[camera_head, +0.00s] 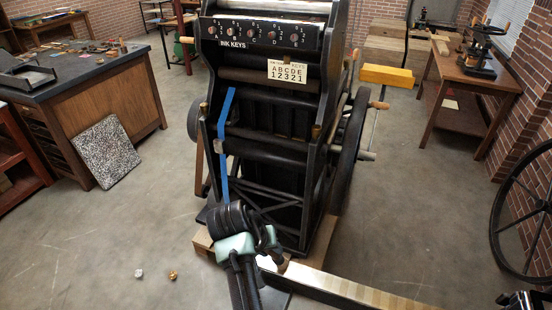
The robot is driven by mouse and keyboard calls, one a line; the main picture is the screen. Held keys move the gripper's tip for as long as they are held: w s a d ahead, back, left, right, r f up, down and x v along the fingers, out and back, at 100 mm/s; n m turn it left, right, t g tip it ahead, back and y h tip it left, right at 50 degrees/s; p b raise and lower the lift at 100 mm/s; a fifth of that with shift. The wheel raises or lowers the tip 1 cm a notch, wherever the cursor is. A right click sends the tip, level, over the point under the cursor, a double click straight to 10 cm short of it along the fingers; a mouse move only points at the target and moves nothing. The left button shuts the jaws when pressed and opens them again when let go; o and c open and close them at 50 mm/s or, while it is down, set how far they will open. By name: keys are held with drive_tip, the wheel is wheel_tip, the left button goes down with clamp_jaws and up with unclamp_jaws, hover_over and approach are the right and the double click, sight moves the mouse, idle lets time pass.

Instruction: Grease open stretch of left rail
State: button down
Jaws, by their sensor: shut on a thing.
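The black hand press (270,120) stands in the middle of the view, with a row of ink keys at its top. A blue strip (223,130) runs down the press's left side. I cannot tell how much of the left rail is open. My gripper (262,248) is low at the front of the press, below the blue strip's lower end. It is shut on a small dark thing with a brownish part (281,265), mostly hidden by my gripper. I cannot tell whether that thing touches the press.
A long pale-topped beam (350,290) runs from the press base to the lower right. A dark-topped cabinet (85,75) and a speckled slab (106,152) stand at left. Two small pieces (172,275) lie on the floor. A spoked wheel (525,215) is at right.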

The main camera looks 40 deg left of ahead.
drive_tip(key=s+a, duration=0.4)
drive_tip(key=a, duration=0.6)
drive_tip(key=shift+b, duration=0.4)
drive_tip(key=shift+s+a, duration=0.1)
idle(0.3)
wheel_tip(320, 180, up, 7)
drive_tip(key=p, duration=0.6)
drive_tip(key=shift+p, duration=0.3)
drive_tip(key=shift+f, duration=0.1)
idle(0.9)
